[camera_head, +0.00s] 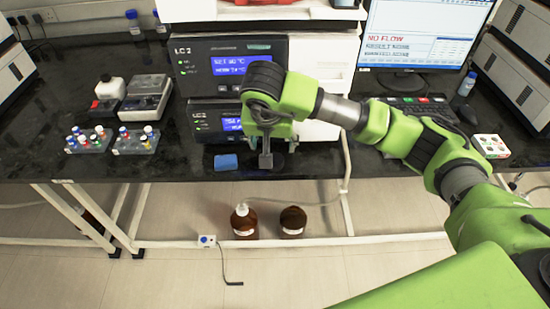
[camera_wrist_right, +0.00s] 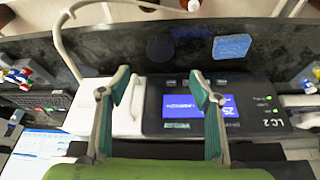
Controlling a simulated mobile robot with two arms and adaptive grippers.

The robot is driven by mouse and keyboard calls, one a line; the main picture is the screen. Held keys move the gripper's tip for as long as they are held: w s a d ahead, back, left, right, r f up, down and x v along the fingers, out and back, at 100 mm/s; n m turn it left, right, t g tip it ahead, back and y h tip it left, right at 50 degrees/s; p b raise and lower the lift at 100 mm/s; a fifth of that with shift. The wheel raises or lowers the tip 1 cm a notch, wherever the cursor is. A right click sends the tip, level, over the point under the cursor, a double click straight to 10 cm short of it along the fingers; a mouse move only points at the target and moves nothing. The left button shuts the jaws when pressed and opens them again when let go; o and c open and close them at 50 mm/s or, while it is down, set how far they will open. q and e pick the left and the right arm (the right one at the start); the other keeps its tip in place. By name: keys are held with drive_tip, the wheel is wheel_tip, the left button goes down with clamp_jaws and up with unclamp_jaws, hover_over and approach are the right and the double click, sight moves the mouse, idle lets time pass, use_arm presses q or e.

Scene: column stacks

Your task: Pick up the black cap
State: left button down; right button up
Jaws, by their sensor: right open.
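The black cap (camera_wrist_right: 160,50) is a dark round shape on the black bench near its front edge, hard to make out against the dark top. In the head view a dark round patch (camera_head: 279,160) shows at the same place, partly hidden by my right gripper (camera_head: 265,158). In the right wrist view my right gripper (camera_wrist_right: 161,88) is open and empty, its two fingers apart. The cap lies beyond the fingertips, roughly midway between them, and is not touched there. My left gripper is in no view.
A blue sponge (camera_head: 225,162) lies just left of the cap. The LC 2 units (camera_head: 207,120) stand close behind. Vial racks (camera_head: 137,141) are at left, a keyboard (camera_head: 425,108) at right. Brown bottles (camera_head: 244,222) stand on the floor below the bench edge.

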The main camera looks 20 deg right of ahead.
hover_over(274, 158)
drive_tip(key=s, duration=0.2)
drive_tip(key=f, duration=0.4)
drive_tip(key=shift+s+a+f, duration=0.1)
drive_tip(key=shift+a+f, duration=0.15)
drive_tip(key=shift+a, duration=0.15)
drive_tip(key=shift+p+x, duration=0.75)
drive_tip(key=shift+x, duration=1.9)
drive_tip(key=shift+s+a, duration=0.1)
drive_tip(key=c, duration=0.8)
